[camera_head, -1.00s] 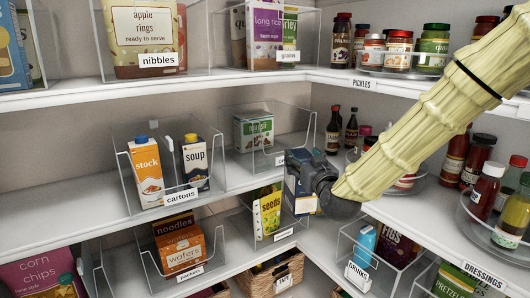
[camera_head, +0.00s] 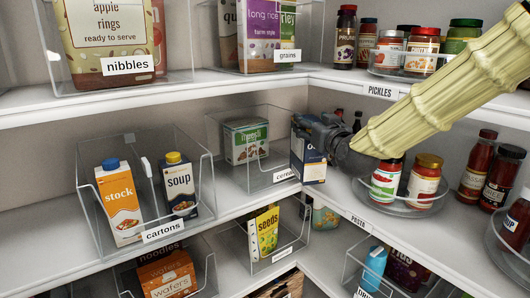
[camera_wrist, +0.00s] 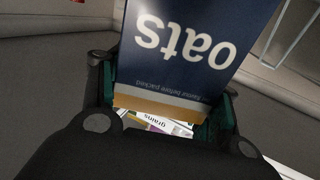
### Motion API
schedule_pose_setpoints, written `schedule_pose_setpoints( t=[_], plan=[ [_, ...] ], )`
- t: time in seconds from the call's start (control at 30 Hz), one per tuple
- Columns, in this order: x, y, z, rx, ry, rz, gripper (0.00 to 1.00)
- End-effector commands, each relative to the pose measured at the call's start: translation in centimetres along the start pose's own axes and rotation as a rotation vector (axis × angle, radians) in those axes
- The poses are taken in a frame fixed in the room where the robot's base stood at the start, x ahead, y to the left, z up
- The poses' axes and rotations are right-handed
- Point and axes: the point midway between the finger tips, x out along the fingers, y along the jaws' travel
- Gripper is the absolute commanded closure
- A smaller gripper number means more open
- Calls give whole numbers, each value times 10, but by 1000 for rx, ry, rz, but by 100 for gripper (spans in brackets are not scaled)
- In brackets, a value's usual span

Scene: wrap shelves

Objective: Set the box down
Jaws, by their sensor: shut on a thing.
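A dark blue box (camera_head: 307,163) is in my gripper (camera_head: 318,135), in front of the middle shelf near the inner corner. In the wrist view the box (camera_wrist: 190,45) reads "oats" upside down and has a tan band near the fingers. My gripper (camera_wrist: 165,112) is shut on it, one finger on each side. The clear cereal bin (camera_head: 262,186) is just left of the box and holds a muesli box (camera_head: 246,141). I cannot tell whether the oats box touches the shelf or the bin.
A clear cartons bin (camera_head: 160,236) with stock and soup stands to the left. A turntable of jars (camera_head: 405,205) is to the right, below my arm. The upper shelf edge (camera_head: 300,82) runs above. A seeds bin (camera_head: 283,262) is below.

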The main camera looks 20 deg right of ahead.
Motion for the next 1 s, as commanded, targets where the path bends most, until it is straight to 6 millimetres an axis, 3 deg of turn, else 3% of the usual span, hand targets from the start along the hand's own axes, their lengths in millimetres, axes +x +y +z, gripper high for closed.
schedule_pose_setpoints(
  t=[0.27,1.0],
  plan=[
    [16,11,4,-2,7,27,100],
    [127,-32,-4,0,3,26,100]
  ],
)
